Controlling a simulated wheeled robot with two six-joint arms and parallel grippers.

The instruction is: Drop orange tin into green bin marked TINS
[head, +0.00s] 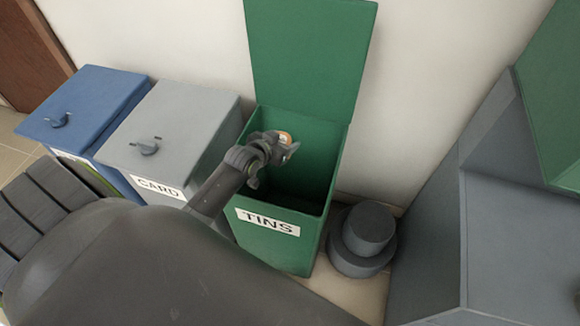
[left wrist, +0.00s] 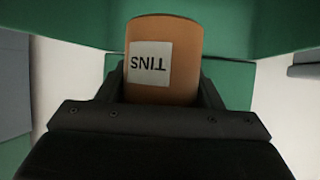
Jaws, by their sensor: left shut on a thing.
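The green bin (head: 268,241) marked TINS stands in the middle of the head view with its lid (head: 312,55) raised against the wall. My left gripper (head: 280,147) is over the bin's opening, near its back left part. It is shut on the orange tin (head: 286,137), of which only a small part shows in the head view. In the left wrist view the orange tin (left wrist: 188,72) sits between the fingers, with a white TINS label upside down. Green bin surfaces show around it. My right gripper is not in view.
A grey bin (head: 178,120) marked CARD and a blue bin (head: 85,105) stand to the left, both with lids shut. A dark grey round stepped object (head: 367,232) stands on the floor right of the green bin. A large grey unit (head: 515,240) fills the right side.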

